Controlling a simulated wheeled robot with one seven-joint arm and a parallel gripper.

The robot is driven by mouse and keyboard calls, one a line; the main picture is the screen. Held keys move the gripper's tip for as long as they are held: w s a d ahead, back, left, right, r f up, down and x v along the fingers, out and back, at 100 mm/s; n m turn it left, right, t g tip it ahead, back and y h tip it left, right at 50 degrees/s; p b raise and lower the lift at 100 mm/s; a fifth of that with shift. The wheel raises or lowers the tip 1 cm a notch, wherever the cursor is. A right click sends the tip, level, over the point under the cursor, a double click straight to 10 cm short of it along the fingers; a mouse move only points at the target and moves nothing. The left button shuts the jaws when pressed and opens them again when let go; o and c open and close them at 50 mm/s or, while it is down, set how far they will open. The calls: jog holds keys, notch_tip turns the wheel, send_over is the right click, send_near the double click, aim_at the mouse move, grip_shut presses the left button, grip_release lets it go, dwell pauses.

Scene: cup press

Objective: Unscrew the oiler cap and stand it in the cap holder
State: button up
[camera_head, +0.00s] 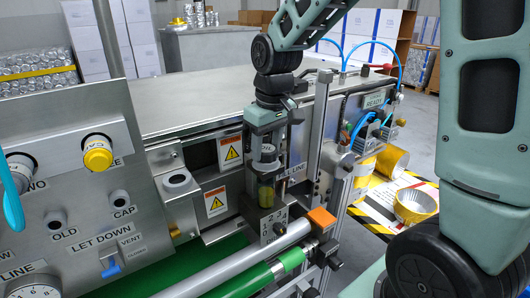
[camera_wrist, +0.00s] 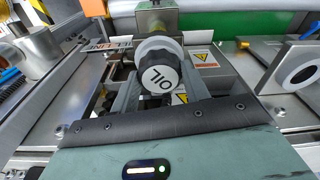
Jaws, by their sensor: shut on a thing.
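The oiler (camera_head: 266,192), a clear bowl with yellow oil, stands upright on the machine's front beside the "1 2" plate. Its cap (camera_head: 268,152) is at the top of the oiler, between the fingers of my gripper (camera_head: 268,158). I cannot tell whether the thread is engaged. A grey block with a round socket (camera_head: 177,181), left of the oiler, looks like the cap holder; its socket looks empty.
A control panel (camera_head: 75,215) with a yellow knob (camera_head: 97,154) stands at the left. A grey tube (camera_head: 235,262) and a green tube (camera_head: 245,282) run in front of the oiler. A metal post (camera_head: 318,135) rises close on its right.

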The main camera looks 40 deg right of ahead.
aim_at(265, 148)
jog(key=shift+n+p, duration=0.9)
jog(key=shift+n, duration=1.2)
jog(key=shift+y, duration=0.3)
jog(key=shift+n+p, duration=0.3)
jog(key=shift+n, duration=0.2)
jog(key=shift+d+n+g+p, duration=0.1)
jog(key=shift+n+g+p, duration=0.2)
jog(key=shift+n+p, duration=1.5)
jog(key=shift+n+b, duration=0.65)
jog(key=shift+n, duration=0.05)
jog(key=shift+r+p, duration=0.75)
jog(key=shift+r+p, duration=0.9)
jog(key=shift+r, duration=0.05)
